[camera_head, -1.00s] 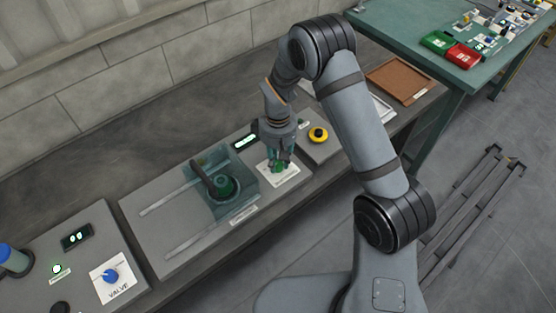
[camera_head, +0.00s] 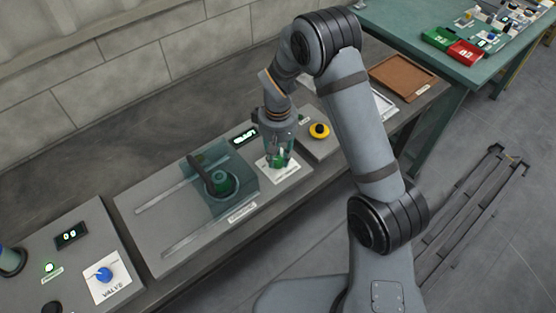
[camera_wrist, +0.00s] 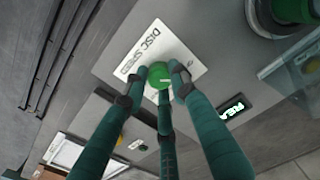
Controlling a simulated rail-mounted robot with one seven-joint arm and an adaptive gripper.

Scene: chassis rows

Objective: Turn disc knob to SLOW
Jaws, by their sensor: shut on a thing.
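The disc knob is a green round knob (camera_wrist: 160,75) with a pale pointer line, on a white plate (camera_wrist: 182,52) marked DISC SPEED in the wrist view. In the head view the knob (camera_head: 279,160) is partly covered by the fingers, on its white plate (camera_head: 290,172). My gripper (camera_wrist: 160,80) has its dark green fingers closed around the knob from several sides. In the head view my gripper (camera_head: 279,158) points down at the plate. The scale words around the knob are too small or hidden to read.
A machine with a clear teal cover (camera_head: 232,196) stands left of the plate. A lit display (camera_head: 243,137) sits behind, and a yellow button (camera_head: 319,131) is to the right. A blue valve knob (camera_head: 104,274) is at the lower left.

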